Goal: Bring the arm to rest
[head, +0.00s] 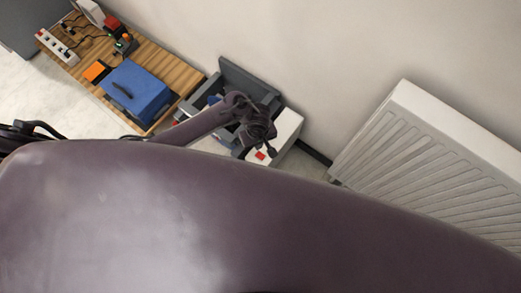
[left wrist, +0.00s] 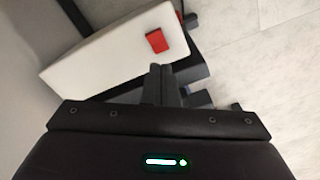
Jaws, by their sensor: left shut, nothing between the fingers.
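My left gripper (head: 267,145) is at the far end of my left arm, over a grey open-topped unit and next to a white box (head: 289,128) with a red patch (head: 260,155). In the left wrist view the gripper's fingers (left wrist: 161,84) are together with nothing between them. The white box (left wrist: 105,52) and its red patch (left wrist: 157,41) lie just beyond the fingertips. A large part of my own arm fills the lower half of the head view and hides what is beneath. My right gripper is not in view.
A wooden table (head: 160,60) at the upper left holds a blue case (head: 138,89), an orange piece (head: 96,71) and a power strip (head: 58,47). The grey unit (head: 240,76) stands against the wall. A white radiator (head: 430,150) is at right. Pale floor (left wrist: 245,70) is clear.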

